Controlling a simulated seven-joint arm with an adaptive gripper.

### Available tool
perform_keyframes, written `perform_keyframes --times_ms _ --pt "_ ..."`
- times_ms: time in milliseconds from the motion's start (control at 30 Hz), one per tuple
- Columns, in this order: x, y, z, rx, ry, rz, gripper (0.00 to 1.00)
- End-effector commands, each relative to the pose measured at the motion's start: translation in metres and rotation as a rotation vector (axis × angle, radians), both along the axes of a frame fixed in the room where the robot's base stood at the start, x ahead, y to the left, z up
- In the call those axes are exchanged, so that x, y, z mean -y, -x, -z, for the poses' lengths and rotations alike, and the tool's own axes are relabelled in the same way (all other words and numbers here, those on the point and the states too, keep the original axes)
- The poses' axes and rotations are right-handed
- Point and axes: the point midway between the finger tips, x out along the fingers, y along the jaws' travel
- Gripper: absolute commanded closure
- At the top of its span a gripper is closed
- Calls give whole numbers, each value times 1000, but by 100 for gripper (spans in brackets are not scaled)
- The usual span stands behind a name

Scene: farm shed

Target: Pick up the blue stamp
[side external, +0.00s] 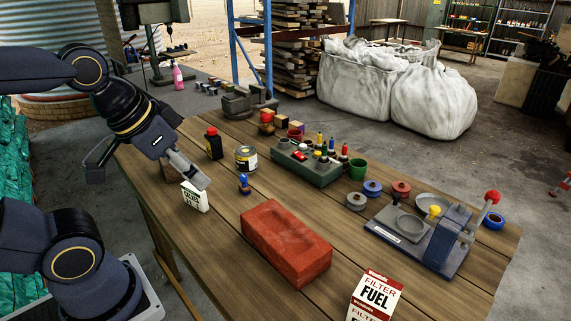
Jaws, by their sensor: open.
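The blue stamp (244,184) stands upright on the wooden table, with a rounded blue knob on top and a wider base. My gripper (199,182) is to its left in the picture, above the table and tilted downward. A clear gap separates the two. The gripper is open, and I see nothing held in it. Its far finger is partly hidden by the near one.
A small white box (195,197) stands just under my gripper. A dark red-capped bottle (213,146) and a yellow-labelled tin (246,159) stand behind the stamp. A red brick (286,240) lies in front. A green block with several small bottles (305,165) is to the right.

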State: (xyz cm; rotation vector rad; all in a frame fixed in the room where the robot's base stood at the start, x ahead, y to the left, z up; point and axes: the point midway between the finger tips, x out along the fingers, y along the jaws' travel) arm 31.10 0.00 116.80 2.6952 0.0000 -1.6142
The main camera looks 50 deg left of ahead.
Motion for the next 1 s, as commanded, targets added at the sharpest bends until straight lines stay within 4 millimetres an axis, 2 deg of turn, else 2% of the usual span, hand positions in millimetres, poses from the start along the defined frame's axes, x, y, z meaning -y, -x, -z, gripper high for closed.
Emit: perform_keyframes --times_ms 167,200,300,433,600,700,800,1000 --pt "-1 -3 -2 15 19 -41 46" --pt "-3 -10 -10 49 33 -76 46" --pt "-22 -42 -30 97 101 -220 46" --pt "-55 -91 -32 91 158 -397 46" --pt "-106 -148 -4 40 145 -596 46" --pt "-128 -167 19 -2 99 -656 46" --pt "-139 -173 40 -50 56 -675 46" --pt "-141 -177 67 -99 30 -675 46"
